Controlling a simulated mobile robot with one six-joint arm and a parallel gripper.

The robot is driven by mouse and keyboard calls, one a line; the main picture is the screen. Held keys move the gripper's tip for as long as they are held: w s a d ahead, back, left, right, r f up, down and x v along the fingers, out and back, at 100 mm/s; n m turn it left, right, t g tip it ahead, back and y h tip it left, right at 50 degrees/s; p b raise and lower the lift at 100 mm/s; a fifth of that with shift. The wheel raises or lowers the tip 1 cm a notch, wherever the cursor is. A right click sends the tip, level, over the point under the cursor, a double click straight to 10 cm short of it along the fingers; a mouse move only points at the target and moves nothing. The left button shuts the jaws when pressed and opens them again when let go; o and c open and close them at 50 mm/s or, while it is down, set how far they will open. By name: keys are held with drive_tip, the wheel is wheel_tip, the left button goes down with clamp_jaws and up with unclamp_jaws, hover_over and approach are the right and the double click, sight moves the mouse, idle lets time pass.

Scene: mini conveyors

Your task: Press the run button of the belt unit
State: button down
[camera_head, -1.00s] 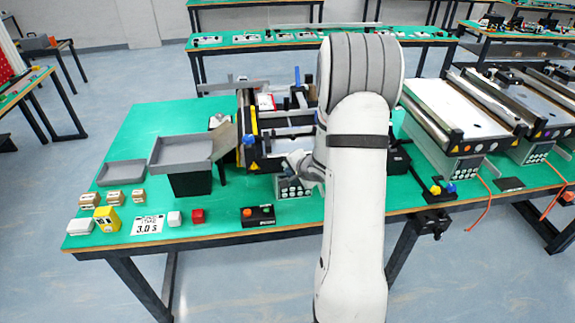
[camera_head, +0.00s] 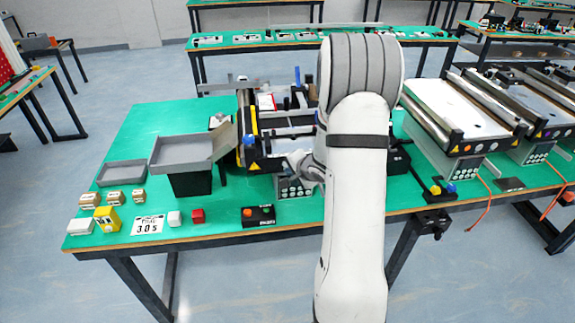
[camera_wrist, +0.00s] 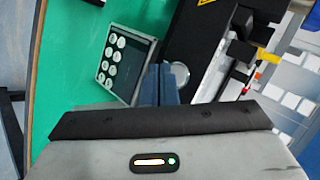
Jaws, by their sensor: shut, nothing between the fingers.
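The belt unit (camera_head: 271,157) stands on the green table, partly hidden behind my arm. Its control panel (camera_head: 293,188) faces the front edge, with several round pale buttons. In the wrist view the panel (camera_wrist: 129,62) shows at upper left with two columns of round buttons (camera_wrist: 111,59); its labels are too small to read. My gripper (camera_wrist: 160,84) is shut and empty, its blue-grey fingertips just right of the panel's lower right corner in that view. I cannot tell whether they touch it. In the head view my gripper is mostly hidden by my arm.
A black box with an orange and a red button (camera_head: 258,215) lies in front of the unit. A grey tray on a black bin (camera_head: 185,152) stands left. Small blocks and a 3.0 s card (camera_head: 148,225) lie front left.

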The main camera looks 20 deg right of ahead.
drive_tip(key=shift+w+r+p, duration=0.1)
drive_tip(key=shift+w+p, duration=0.05)
drive_tip(key=shift+p, duration=0.15)
drive_tip(key=shift+w+d+p, duration=0.1)
drive_tip(key=shift+w+p, duration=0.2)
